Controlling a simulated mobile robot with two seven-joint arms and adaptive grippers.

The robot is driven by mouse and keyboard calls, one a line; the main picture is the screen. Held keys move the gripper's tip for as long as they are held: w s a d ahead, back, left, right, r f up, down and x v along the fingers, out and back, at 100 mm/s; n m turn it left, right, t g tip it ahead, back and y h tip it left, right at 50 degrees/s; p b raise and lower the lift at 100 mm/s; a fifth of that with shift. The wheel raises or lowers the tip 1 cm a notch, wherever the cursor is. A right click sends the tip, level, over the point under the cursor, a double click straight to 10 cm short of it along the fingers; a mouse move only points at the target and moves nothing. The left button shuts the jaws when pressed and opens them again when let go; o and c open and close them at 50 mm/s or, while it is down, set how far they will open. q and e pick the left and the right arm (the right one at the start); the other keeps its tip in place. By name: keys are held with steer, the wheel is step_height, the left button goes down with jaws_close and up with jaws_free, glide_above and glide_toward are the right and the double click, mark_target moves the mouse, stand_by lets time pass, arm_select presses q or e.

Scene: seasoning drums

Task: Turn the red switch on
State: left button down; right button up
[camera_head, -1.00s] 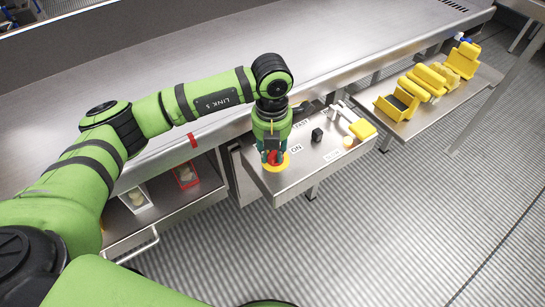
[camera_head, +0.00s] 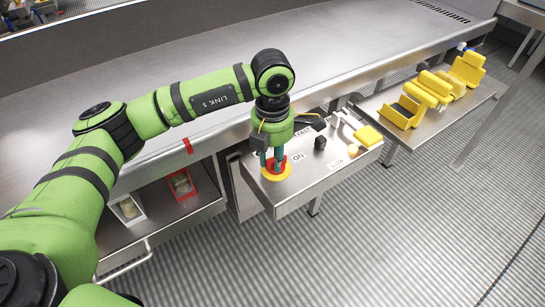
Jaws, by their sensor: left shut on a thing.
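The red switch (camera_head: 284,162) sits on a round yellow base (camera_head: 275,177) at the left end of a steel control box. My left gripper (camera_head: 271,162) points down over it, and its fingers are shut on the red switch. The fingers hide part of the switch, so its exact angle is hard to see. An "ON" label (camera_head: 297,158) lies on the box just right of the yellow base. My right gripper is not in view.
On the box are a black knob (camera_head: 320,142), a "SLOW" label (camera_head: 336,166) and a yellow-ended lever (camera_head: 368,136). Yellow parts (camera_head: 437,88) stand on a steel shelf at the right. A long steel counter (camera_head: 180,70) runs behind my arm. The floor in front is clear.

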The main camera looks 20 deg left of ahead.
mark_target(272, 158)
arm_select(q)
steer(key=c, duration=1)
jaws_free()
step_height(272, 158, up, 12)
steer(key=shift+r, duration=0.1)
